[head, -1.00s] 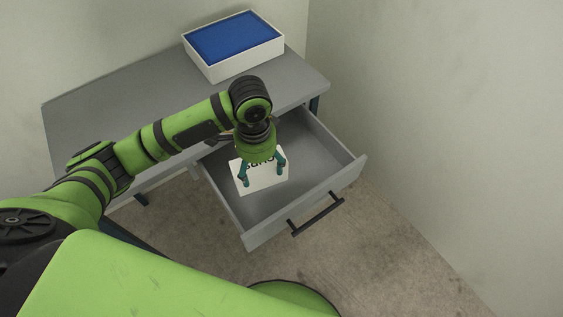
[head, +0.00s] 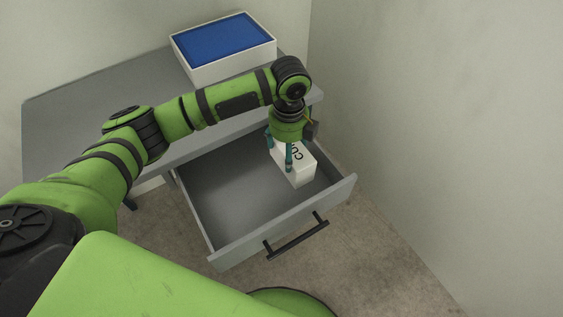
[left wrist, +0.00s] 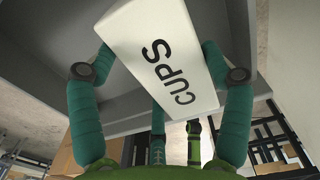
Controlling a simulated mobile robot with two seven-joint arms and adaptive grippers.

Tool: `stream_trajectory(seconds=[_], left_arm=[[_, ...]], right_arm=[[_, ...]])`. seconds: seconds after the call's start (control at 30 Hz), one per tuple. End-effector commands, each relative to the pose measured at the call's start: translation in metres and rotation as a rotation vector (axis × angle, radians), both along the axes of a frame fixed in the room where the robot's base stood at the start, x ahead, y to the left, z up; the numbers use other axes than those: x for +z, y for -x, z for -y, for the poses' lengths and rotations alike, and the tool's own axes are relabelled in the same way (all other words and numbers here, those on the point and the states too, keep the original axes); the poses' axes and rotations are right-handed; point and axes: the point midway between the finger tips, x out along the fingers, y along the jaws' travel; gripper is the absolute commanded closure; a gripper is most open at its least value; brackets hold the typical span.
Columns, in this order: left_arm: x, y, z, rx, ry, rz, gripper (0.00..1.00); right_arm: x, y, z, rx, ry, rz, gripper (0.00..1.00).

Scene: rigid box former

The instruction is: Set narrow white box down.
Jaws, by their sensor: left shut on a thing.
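The narrow white box (head: 299,171) has dark lettering on its top. In the left wrist view the box (left wrist: 165,62) reads "CUPS" and lies between my teal fingers. My left gripper (head: 281,160) is shut on it; in the left wrist view the gripper (left wrist: 160,75) has fingers on both sides of the box. The box is over or in the right part of the open grey drawer (head: 235,197). I cannot tell whether it touches the drawer floor. My right gripper is not in view.
The drawer is pulled out of a grey desk (head: 75,112), and its left part is empty. A black handle (head: 297,236) is on the drawer front. A white box with a blue top (head: 222,42) stands on the desk. Walls close in behind and at right.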

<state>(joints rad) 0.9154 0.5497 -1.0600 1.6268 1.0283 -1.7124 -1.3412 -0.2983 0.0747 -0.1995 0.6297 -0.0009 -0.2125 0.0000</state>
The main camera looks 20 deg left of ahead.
Motion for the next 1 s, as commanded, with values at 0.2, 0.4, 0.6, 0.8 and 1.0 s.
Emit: stream_trajectory(seconds=[0.2,0.4,0.6,0.8,1.0], left_arm=[[-0.029,0.001,0.0,0.001,0.0,-0.002,0.62],[-0.052,0.0,0.0,0.001,0.0,0.001,0.62],[-0.054,0.0,0.0,0.0,0.001,0.003,0.62],[-0.057,0.0,0.0,0.001,0.001,0.001,0.17],[-0.057,0.0,0.0,0.001,0.0,0.001,0.0]], right_arm=[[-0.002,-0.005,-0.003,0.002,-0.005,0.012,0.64],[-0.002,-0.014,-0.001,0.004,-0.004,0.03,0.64],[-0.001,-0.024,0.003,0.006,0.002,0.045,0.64],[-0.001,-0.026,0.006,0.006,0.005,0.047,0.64],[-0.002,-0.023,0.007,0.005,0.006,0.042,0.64]])
